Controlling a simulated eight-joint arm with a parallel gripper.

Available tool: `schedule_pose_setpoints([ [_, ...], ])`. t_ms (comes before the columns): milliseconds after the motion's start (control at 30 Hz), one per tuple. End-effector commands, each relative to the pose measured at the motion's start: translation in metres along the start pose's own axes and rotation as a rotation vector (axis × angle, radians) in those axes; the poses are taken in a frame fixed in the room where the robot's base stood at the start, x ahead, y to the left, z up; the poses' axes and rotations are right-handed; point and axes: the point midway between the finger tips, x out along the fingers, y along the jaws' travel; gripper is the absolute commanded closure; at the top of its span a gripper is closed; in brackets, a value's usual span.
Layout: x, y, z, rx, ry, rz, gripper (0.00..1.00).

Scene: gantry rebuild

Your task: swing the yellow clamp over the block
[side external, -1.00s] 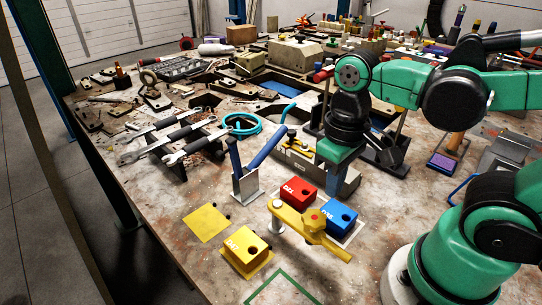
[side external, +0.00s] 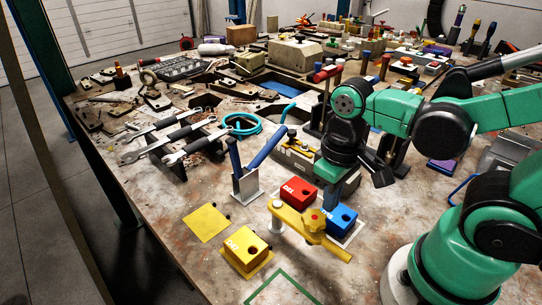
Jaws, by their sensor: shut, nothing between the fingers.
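The yellow clamp (side external: 296,219) is a flat bar on an upright post at its left end, with a star-shaped knob on top. Its free end points to the lower right, toward the table's front. The red block (side external: 295,192) and the blue block (side external: 339,219) stand close behind the bar; whether the bar overlaps either is hard to tell. The yellow block (side external: 246,249) sits to the left of the bar on a yellow square. My gripper (side external: 333,194) points down behind the blue block, shut and empty, apart from the clamp. Its fingertips are partly hidden by the blue block.
A metal bracket with blue handles (side external: 247,180) stands upright left of the red block. An empty yellow square (side external: 206,222) and a green outline (side external: 283,289) mark the table. Wrenches on a rack (side external: 180,140) and a grey vise-like tool (side external: 293,152) lie farther back.

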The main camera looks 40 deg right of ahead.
Motion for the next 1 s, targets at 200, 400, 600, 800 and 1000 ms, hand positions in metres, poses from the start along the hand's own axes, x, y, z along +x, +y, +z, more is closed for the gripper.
schedule_pose_setpoints([
  [200,0.000,-0.005,0.002,-0.003,0.000,0.000,1.00],
  [400,0.000,-0.013,0.006,-0.002,0.000,0.000,1.00],
  [600,0.000,-0.013,0.006,0.000,0.000,0.000,1.00],
  [800,0.000,-0.014,0.006,-0.001,0.000,0.000,1.00],
  [1000,0.000,-0.022,0.008,-0.004,0.000,0.000,1.00],
])
